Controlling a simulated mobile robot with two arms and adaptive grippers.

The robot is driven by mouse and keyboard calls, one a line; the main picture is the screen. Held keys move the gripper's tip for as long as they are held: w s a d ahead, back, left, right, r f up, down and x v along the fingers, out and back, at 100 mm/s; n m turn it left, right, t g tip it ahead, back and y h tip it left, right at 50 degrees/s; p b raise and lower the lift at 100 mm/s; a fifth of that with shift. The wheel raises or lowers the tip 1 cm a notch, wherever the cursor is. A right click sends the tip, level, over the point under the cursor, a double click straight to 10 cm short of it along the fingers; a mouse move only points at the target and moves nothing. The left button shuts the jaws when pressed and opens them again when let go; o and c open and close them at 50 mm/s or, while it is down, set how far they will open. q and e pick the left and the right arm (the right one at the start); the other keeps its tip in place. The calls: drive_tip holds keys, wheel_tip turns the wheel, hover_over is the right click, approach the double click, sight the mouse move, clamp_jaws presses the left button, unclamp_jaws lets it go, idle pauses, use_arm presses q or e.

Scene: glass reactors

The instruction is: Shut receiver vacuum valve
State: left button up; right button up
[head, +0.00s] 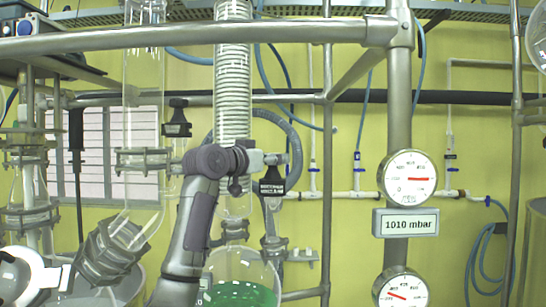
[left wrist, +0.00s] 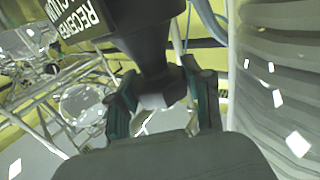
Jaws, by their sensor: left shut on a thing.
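The receiver vacuum valve (head: 272,187) has a black handle with a white-lettered label, below and right of the coiled glass column in the head view. In the left wrist view its dark handle (left wrist: 152,60) fills the upper middle, with the words "RECEIVER VACUUM" partly readable. My left gripper (head: 270,159) reaches it from the left and below in the head view. In the left wrist view its two greenish fingers (left wrist: 163,92) are on either side of the handle's narrow end, shut on it. My right gripper is in neither view.
The coiled glass column (head: 233,75) stands right behind my left wrist. Below is a glass vessel with green liquid (head: 238,293). A metal post (head: 399,100) carries round gauges (head: 407,178) and a "1010 mbar" display (head: 405,223). Another black-handled valve (head: 177,124) is to the left.

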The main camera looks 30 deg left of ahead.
use_arm(q)
drive_tip(key=shift+f, duration=0.1)
idle(0.3)
drive_tip(key=o, duration=1.2)
drive_tip(key=shift+d, duration=0.1)
